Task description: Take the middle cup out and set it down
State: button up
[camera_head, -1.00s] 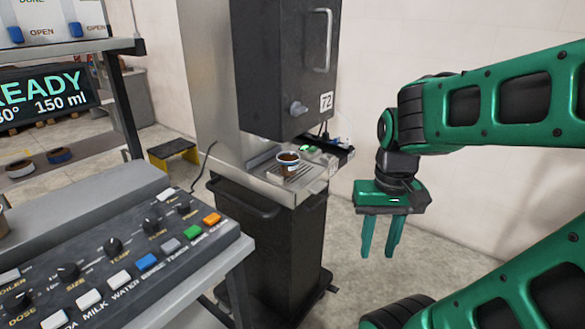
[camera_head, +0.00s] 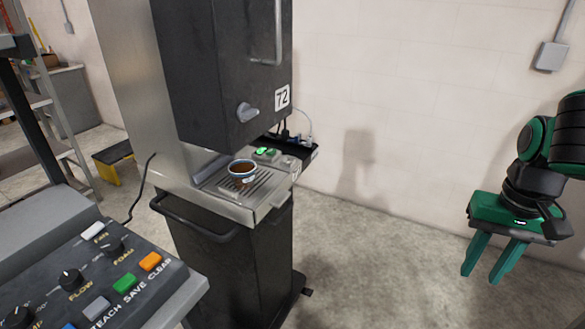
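One cup (camera_head: 242,173), white with a dark band and brown liquid in it, stands upright on the drip grate (camera_head: 262,189) of the dispenser marked 72 (camera_head: 222,75). It is under the dark dispenser body, near the grate's middle. No other cup shows in this view. My gripper (camera_head: 484,274) is far to the right of the cup, over the floor, pointing down. Its two green fingers are apart with nothing between them.
A control panel (camera_head: 95,275) with knobs and coloured buttons fills the lower left. A black side tray (camera_head: 300,155) with cables is right of the grate. A yellow and black step stool (camera_head: 113,158) stands at the back left. The floor between dispenser and gripper is clear.

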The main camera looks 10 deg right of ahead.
aim_at(243, 176)
jog(key=z, duration=2)
jog(key=k, duration=1.65)
jog(key=u, duration=0.95)
jog(key=i, duration=1)
jog(key=z, duration=0.05)
